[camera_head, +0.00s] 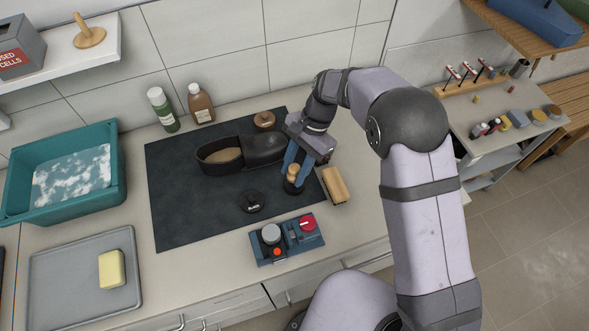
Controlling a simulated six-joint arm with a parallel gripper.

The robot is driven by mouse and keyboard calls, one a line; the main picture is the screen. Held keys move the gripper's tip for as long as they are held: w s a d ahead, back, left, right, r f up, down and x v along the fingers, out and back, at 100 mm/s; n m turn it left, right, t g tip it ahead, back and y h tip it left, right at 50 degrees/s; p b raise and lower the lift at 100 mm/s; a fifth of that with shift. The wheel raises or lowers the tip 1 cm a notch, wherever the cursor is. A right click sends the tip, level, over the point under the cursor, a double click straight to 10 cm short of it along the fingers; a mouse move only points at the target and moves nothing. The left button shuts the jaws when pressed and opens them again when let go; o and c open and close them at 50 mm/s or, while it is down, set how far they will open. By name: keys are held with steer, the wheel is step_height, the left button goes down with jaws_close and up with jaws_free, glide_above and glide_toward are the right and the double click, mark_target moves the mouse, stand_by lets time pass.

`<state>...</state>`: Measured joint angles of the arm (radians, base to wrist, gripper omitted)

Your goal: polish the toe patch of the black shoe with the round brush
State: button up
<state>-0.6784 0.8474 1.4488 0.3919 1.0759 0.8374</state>
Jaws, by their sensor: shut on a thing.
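The black shoe (262,150) lies on the dark mat (180,200), its open heel end to the left and its toe to the right. A separate toe patch cannot be made out. My gripper (292,172) is shut on the wooden knob of the round brush (292,187), which has a dark underside. The brush is upright, right of and nearer than the shoe's toe, and apart from it. I cannot tell whether it touches the mat. The blue fingers hide part of the knob.
A round wooden-topped piece (264,119) stands behind the toe. A black tin (251,201) sits on the near mat. A wooden block brush (335,184) lies at right, and a blue control box (287,240) in front. Two bottles (163,108) (201,103) stand behind.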

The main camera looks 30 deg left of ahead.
mark_target(291, 170)
steer(key=shift+r+p, duration=1.65)
steer(key=shift+r, duration=0.65)
steer(key=w+d+f+m+t+y+b, duration=0.1)
steer(key=w+d+m+b, duration=0.15)
steer(key=w+d, duration=0.6)
steer(key=w+d+f+m+y+b, duration=0.1)
steer(key=w+d+m+b, duration=0.3)
steer(key=d, duration=0.8)
steer(key=s+d+f+n+g+h+p, duration=0.1)
steer(key=s+d+n+h, duration=0.2)
steer(key=d+n, duration=0.8)
steer(key=shift+s+d+f+h, duration=0.2)
steer(key=shift+s+d+h, duration=0.2)
steer(key=shift+s+d, duration=1.1)
steer(key=shift+w+d, duration=0.2)
